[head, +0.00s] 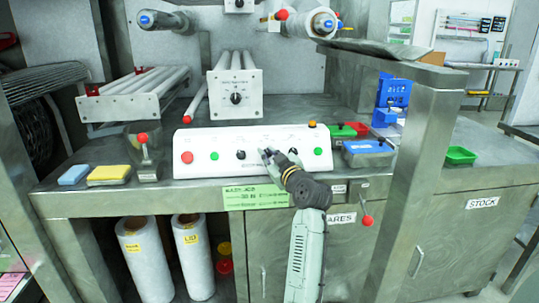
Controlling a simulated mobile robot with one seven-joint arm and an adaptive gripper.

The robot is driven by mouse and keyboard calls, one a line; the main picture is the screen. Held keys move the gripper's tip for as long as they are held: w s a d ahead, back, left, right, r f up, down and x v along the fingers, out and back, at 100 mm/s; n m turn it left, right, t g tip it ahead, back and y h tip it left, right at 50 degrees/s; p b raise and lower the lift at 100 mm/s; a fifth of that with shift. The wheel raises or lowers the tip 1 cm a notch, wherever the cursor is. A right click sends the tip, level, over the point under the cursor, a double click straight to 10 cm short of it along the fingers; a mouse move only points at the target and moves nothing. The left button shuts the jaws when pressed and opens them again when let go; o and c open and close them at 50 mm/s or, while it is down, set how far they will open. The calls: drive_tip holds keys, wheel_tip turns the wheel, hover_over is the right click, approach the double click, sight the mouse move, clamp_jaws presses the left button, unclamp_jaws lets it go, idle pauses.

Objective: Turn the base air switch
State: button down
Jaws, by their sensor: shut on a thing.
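A long white control panel (225,168) with a sloped front stands on the steel bench. It carries a row of red, green and black controls with labels too small to read, so I cannot tell by label which one is the base air switch. My gripper (266,155) reaches up from below to the middle of the panel. It is shut on a small panel knob that its fingers mostly hide. A black knob (240,155) shows just left of the fingers, and a green button (318,151) is to the right.
A red button (187,157) is at the panel's left end. A blue sponge (74,175), a yellow sponge (109,174) and a red-knobbed lever (144,150) stand farther left. A blue-lidded box (368,153) and a steel post (420,170) are close on the right.

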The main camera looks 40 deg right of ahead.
drive_tip(key=shift+s+d+r+m+h, duration=0.2)
drive_tip(key=shift+m+h, duration=0.1)
drive_tip(key=shift+h, duration=0.1)
drive_tip(key=m+h+p, duration=0.1)
drive_tip(key=m+h, duration=0.1)
drive_tip(key=m, duration=0.1)
drive_tip(key=shift+w+a, duration=0.1)
drive_tip(key=shift+a, duration=0.05)
drive_tip(key=m+g+h+p, duration=0.1)
drive_tip(key=m+h+p, duration=0.1)
drive_tip(key=m, duration=0.1)
drive_tip(key=m+g+h+p, duration=0.1)
drive_tip(key=m+h+p, duration=0.1)
drive_tip(key=m, duration=0.1)
drive_tip(key=shift+w+a+r+m, duration=0.1)
drive_tip(key=shift+a+r+m, duration=0.1)
drive_tip(key=shift+m, duration=0.1)
drive_tip(key=m+g+h+p, duration=0.1)
drive_tip(key=m, duration=0.1)
drive_tip(key=shift+m+g, duration=0.3)
drive_tip(key=shift+f+m+g+h, duration=0.15)
drive_tip(key=shift+m+g+h, duration=0.4)
drive_tip(key=shift+m, duration=0.5)
drive_tip(key=shift+f+m+g+h, duration=0.15)
drive_tip(key=shift+m+g+h, duration=0.4)
drive_tip(key=shift+m, duration=0.5)
drive_tip(key=shift+w, duration=0.1)
drive_tip(key=c, duration=1.7)
unclamp_jaws()
drive_tip(key=shift+f, duration=0.1)
